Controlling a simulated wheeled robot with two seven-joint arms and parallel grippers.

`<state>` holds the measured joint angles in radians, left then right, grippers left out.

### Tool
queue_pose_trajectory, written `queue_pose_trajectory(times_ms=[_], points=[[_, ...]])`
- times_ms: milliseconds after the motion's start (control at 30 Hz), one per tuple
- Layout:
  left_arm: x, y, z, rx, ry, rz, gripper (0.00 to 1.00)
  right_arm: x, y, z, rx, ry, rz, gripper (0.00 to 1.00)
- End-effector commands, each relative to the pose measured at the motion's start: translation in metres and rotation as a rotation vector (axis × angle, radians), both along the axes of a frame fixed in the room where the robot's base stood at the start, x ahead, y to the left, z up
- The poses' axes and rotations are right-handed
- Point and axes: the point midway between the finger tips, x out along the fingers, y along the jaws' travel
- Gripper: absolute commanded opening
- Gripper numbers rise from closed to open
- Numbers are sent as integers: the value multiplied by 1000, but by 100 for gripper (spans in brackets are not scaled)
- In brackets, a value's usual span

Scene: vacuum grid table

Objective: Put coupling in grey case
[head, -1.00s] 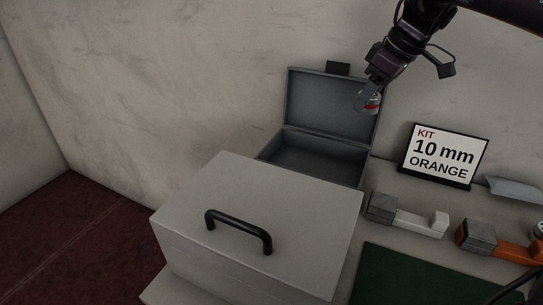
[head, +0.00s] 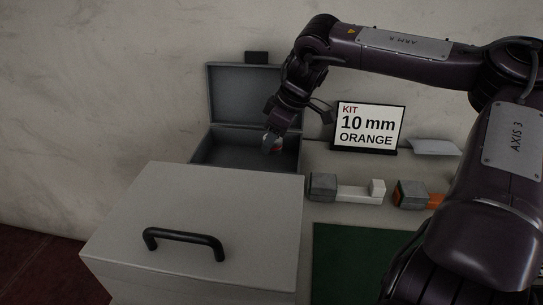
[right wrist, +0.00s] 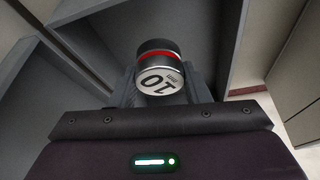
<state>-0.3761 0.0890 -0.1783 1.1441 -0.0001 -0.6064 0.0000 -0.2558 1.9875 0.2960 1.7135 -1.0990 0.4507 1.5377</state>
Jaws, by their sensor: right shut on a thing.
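The coupling (right wrist: 160,75) is a short metal cylinder with a dark part, a red band and a "10" mark on its end face. My right gripper (head: 272,141) is shut on it, and the fingers sit on both sides of it in the right wrist view. The grey case (head: 207,150) stands open against the wall, its lid (head: 235,95) raised at the back. In the head view the gripper and coupling are at the right part of the case's opening; their exact height is unclear. The case's front is hidden. My left gripper is out of view.
A large pale box (head: 200,195) with a black handle (head: 185,240) stands in front of the case. A sign (head: 367,128) reading "KIT 10 mm ORANGE" stands right of it. White (head: 350,192) and orange (head: 408,193) fixtures with grey blocks and a green mat (head: 350,255) lie nearer.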

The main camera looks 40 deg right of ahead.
Motion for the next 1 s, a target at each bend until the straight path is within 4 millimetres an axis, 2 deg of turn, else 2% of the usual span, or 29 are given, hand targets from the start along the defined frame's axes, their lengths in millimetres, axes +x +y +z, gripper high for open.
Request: queue_pose_trajectory(times_ms=[167,433,833,867,1000], points=[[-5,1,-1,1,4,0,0,0,0,-12,-1,-1,1,17],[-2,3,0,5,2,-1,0,0,0,-48,0,0,0,17],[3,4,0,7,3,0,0,0,0,-54,-1,-1,1,17],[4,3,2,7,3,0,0,0,0,-53,-1,-1,1,45],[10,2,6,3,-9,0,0,0,0,-53,-1,-1,1,63]])
